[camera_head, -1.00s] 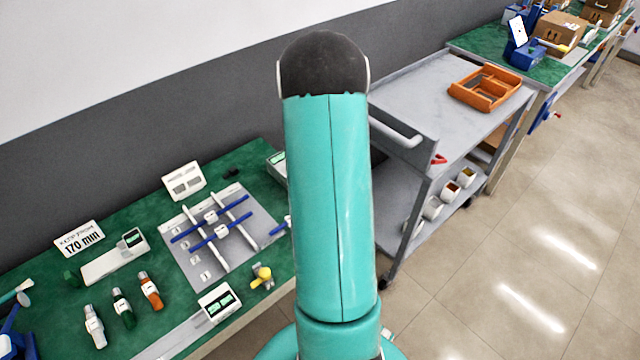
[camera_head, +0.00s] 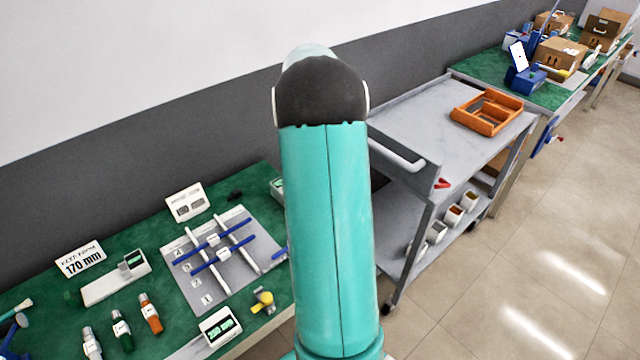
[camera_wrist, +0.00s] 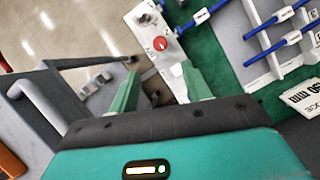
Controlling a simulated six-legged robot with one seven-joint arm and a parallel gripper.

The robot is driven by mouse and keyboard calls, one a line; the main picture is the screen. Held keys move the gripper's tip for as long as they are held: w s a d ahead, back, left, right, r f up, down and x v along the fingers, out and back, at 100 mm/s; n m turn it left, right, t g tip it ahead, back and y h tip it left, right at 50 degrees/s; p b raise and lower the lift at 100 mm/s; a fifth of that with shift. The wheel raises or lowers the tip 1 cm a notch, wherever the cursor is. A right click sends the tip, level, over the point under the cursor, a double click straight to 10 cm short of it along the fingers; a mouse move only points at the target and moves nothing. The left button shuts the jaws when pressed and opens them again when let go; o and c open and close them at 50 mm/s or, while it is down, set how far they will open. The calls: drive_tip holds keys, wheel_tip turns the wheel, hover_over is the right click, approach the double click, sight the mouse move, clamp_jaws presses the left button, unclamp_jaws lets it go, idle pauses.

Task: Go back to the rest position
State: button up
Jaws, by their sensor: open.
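My gripper (camera_wrist: 158,88) shows in the wrist view with its two green fingers spread apart and nothing between them. Beyond the fingers is a pale panel with a red round knob (camera_wrist: 160,43) at the green bench's edge. My gripper is not visible in the head view, where my teal arm link rises through the middle and hides part of the bench and cart.
A green bench (camera_head: 130,262) at left holds a grey board (camera_head: 232,283) with blue rods, a "170 mm" sign (camera_head: 82,261) and several small canisters. A grey cart (camera_head: 425,120) with an orange tray (camera_head: 487,112) stands right of my arm. Open tiled floor lies at right.

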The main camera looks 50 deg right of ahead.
drive_tip(key=shift+w+d+r, duration=0.15)
drive_tip(key=shift+w+r, duration=0.05)
drive_tip(key=shift+r, duration=0.45)
drive_tip(key=w+a+r+n+t+h, duration=0.15)
drive_tip(key=a+r, duration=0.35)
drive_tip(key=a, duration=0.5)
drive_tip(key=w+a+r+n+t+h, duration=0.15)
drive_tip(key=a+r, duration=0.35)
drive_tip(key=a, duration=0.6)
drive_tip(key=s+a+n+t, duration=0.2)
drive_tip(key=s+a, duration=0.3)
drive_tip(key=a, duration=0.4)
drive_tip(key=s+a+n+t, duration=0.1)
drive_tip(key=s+a+t, duration=0.3)
drive_tip(key=a, duration=0.5)
drive_tip(key=shift+s+r+n+y, duration=0.3)
drive_tip(key=shift+s+r+n, duration=0.1)
drive_tip(key=shift+s, duration=0.45)
